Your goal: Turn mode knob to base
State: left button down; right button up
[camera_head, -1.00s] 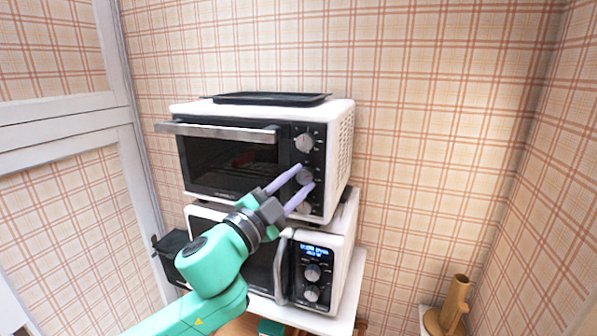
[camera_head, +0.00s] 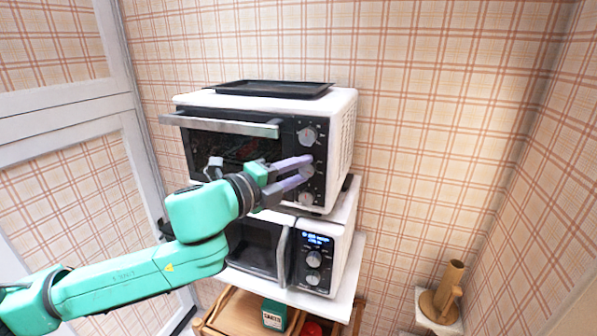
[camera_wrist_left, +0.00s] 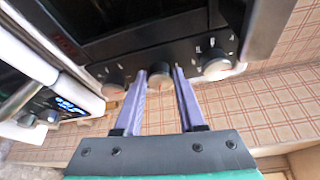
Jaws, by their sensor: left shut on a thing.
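The toaster oven (camera_head: 345,130) is white with a black front and stands on top of a microwave. Its right panel has a column of three knobs: a top knob (camera_head: 307,136), a middle knob (camera_head: 306,170) and a bottom knob (camera_head: 306,199). Labels are too small to read, so I cannot tell which is the mode knob. My left gripper (camera_head: 308,168) is shut on the middle knob, partly hiding it in the head view. In the left wrist view, the lilac fingers sit on both sides of the middle knob (camera_wrist_left: 160,77), with another knob on each side.
The microwave (camera_head: 341,230) below has a lit display and two knobs. A black tray (camera_head: 274,88) lies on the oven's top. The oven's door handle (camera_head: 222,125) juts out left of the knobs. A wooden holder (camera_head: 441,294) stands at lower right. Wall space right of the oven is clear.

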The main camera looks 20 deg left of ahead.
pick_arm(q)
jog(key=shift+m+y, duration=0.3)
jog(key=shift+m, duration=0.1)
dwell(0.3)
jog(key=c, duration=0.5)
grip_release()
